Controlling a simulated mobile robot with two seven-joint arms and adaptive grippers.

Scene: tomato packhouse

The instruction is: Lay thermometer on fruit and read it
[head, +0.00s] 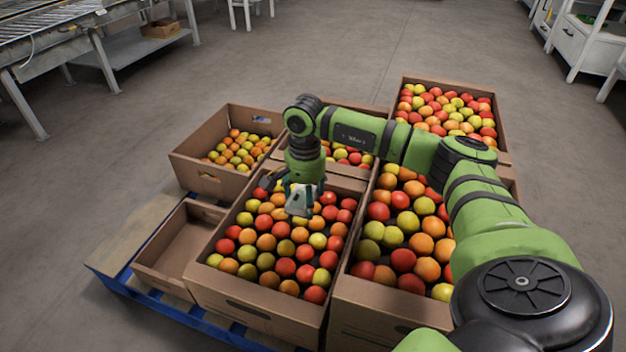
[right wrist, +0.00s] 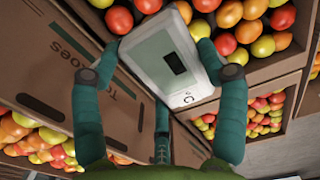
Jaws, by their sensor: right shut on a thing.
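My right gripper (head: 303,190) points down over the front middle carton (head: 262,312) of red, orange and yellow-green tomatoes (head: 266,243). It is shut on the thermometer (head: 297,203), a pale grey box-shaped device. I cannot read a value on the display. The thermometer is at or just above the fruit; I cannot tell whether it touches. My left gripper is out of view.
An empty carton (head: 160,272) stands left of the front one on a blue pallet (head: 195,317). Other tomato cartons stand at the right (head: 375,312), back right (head: 502,140) and back left (head: 200,180). A roller conveyor (head: 50,25) is at upper left.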

